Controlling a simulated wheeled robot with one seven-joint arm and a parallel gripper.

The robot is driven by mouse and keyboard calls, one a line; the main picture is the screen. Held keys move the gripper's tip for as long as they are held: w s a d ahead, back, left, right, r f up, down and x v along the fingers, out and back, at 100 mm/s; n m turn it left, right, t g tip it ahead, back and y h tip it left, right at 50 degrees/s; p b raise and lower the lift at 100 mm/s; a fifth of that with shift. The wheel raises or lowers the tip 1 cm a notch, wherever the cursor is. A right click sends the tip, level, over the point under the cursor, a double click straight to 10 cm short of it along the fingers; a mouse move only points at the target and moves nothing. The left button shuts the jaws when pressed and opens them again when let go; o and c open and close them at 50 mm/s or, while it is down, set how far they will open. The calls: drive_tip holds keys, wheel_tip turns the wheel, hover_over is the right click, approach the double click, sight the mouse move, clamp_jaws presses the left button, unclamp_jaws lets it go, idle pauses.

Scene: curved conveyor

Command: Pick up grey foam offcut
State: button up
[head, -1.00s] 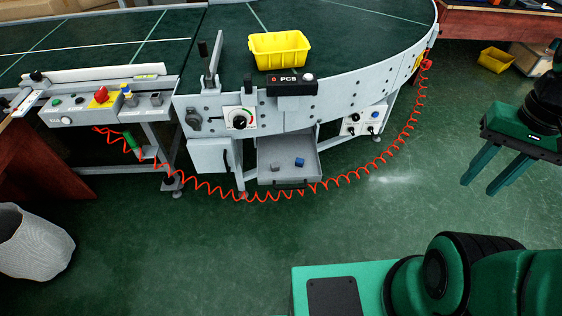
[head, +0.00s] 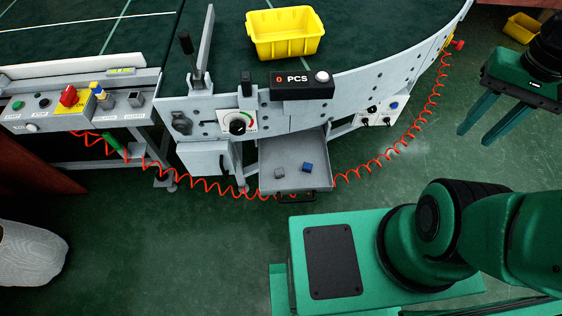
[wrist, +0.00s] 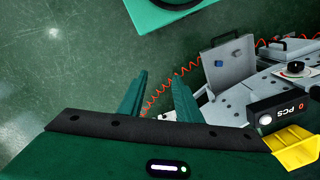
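The grey foam offcut (head: 280,172) is a small grey block lying in an open grey drawer (head: 294,184) under the conveyor's curve, left of a small blue block (head: 307,167). In the wrist view the grey offcut (wrist: 237,54) is small and faint beside the blue block (wrist: 219,63). My gripper (head: 475,136) hangs at the right of the head view, well right of the drawer. Its two green fingers are apart with nothing between them; they also show in the wrist view (wrist: 157,84).
A yellow bin (head: 285,44) stands on the conveyor above the drawer, behind a counter box (head: 303,85) reading 0 PCS. A coiled red hose (head: 405,140) loops around the drawer's front. A lever (head: 188,60) stands at left. Green floor (head: 190,240) in front is clear.

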drive_tip(key=shift+w+a, duration=0.3)
drive_tip(key=shift+w, duration=0.05)
drive_tip(key=shift+o, duration=1.8)
drive_tip(key=shift+s+r, duration=0.15)
drive_tip(key=shift+s, duration=0.15)
drive_tip(key=w+a+f+n+g+y, duration=0.1)
drive_tip(key=w+a+f+n, duration=0.1)
drive_tip(key=w+f+n, duration=0.55)
drive_tip(key=w+a+f+n+g+y, duration=0.1)
drive_tip(key=w+f+n, duration=0.35)
drive_tip(key=w, duration=0.55)
drive_tip(key=n+y, duration=1.1)
drive_tip(key=n, duration=0.3)
approach(287, 173)
drive_tip(key=r, duration=0.1)
drive_tip(key=d+r, duration=0.1)
drive_tip(key=r, duration=0.1)
drive_tip(key=shift+s+d+r, duration=0.2)
drive_tip(key=shift+d+r, duration=0.1)
drive_tip(key=shift+d, duration=0.1)
drive_tip(key=shift+x, duration=0.8)
drive_tip(key=x, duration=0.4)
drive_tip(key=shift+s+a+f, duration=0.1)
drive_tip(key=shift+s+f, duration=0.05)
drive_tip(key=shift+f, duration=0.05)
drive_tip(key=shift+w+x, duration=0.2)
drive_tip(key=shift+x, duration=1.3)
drive_tip(key=shift+w+x, duration=0.25)
drive_tip(key=shift+x, duration=1.2)
drive_tip(key=shift+a, duration=0.1)
